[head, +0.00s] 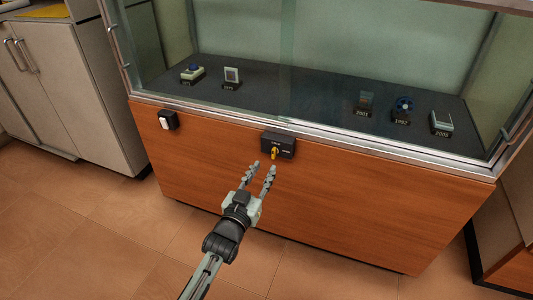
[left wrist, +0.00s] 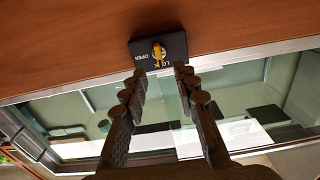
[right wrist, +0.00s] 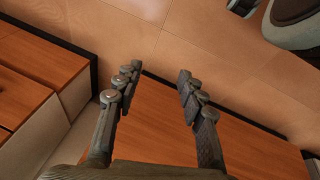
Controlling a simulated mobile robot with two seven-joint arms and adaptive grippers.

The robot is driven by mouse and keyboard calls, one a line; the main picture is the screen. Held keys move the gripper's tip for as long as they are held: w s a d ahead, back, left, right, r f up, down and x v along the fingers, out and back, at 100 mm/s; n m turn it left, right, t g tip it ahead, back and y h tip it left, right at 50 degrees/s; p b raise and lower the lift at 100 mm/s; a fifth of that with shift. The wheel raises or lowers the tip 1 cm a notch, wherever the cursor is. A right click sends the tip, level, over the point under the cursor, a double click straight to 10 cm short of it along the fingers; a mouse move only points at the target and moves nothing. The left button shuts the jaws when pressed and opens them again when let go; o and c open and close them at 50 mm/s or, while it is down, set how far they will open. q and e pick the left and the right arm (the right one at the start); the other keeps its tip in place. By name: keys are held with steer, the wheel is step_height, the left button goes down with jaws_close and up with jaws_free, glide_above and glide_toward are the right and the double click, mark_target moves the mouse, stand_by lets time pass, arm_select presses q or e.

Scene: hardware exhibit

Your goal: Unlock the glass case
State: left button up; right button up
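The glass case (head: 350,60) has sliding glass panes above a wooden front. A black lock box (head: 278,145) with a yellow key or knob (head: 275,153) is on the wooden front, just below the metal rail. My left gripper (head: 264,165) is open and empty, its fingertips just short of the yellow knob. In the left wrist view the lock box (left wrist: 160,50) reads LOCK and OPEN, and the yellow knob (left wrist: 158,54) lies ahead between the fingertips, apart from them. My right gripper (right wrist: 160,75) is open and empty, above the floor and wooden panels; the head view does not show it.
A small black box with a white switch (head: 167,120) is on the case front at left. A grey cabinet (head: 75,85) stands at left. The tiled floor (head: 110,235) in front is clear.

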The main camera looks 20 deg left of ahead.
mark_target(273, 154)
arm_select(q)
steer(key=w, duration=0.7)
steer(key=shift+d, duration=0.2)
steer(key=shift+c, duration=0.4)
jaws_close()
